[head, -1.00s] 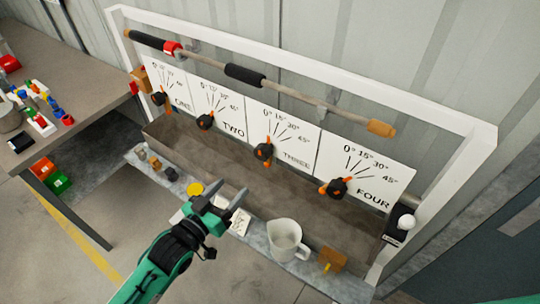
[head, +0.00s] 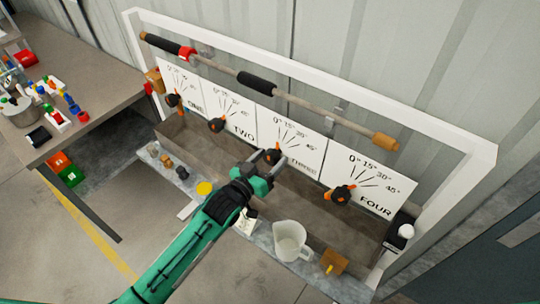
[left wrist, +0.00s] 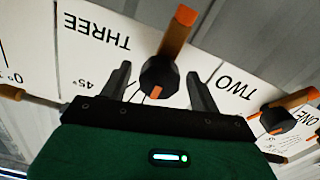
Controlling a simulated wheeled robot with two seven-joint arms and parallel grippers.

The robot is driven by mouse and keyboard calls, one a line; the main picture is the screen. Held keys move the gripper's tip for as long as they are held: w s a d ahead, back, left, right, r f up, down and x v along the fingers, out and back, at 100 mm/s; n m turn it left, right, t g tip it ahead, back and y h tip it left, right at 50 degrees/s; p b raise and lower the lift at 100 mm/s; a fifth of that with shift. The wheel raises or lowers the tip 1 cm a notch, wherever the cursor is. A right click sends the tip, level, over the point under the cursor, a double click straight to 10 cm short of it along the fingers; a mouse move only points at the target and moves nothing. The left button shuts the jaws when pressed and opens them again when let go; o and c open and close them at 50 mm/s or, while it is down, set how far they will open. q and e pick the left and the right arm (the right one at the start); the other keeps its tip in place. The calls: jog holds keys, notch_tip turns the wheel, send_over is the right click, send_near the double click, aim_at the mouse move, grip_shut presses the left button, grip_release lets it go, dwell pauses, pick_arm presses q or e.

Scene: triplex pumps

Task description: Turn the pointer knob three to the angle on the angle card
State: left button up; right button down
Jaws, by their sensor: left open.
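Knob three (head: 273,156) is a black knob with an orange pointer on the white panel marked THREE (head: 303,150). My right gripper is out of view.
Knobs one (head: 172,100), two (head: 217,125) and four (head: 342,194) flank knob three. A brown trough (head: 310,203) runs below the panels. A white jug (head: 290,240) and yellow disc (head: 204,188) stand on the front ledge. A rail (head: 315,106) crosses above.

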pick_arm(q)
jog(key=shift+w+d, duration=0.2)
jog(key=shift+w, duration=0.05)
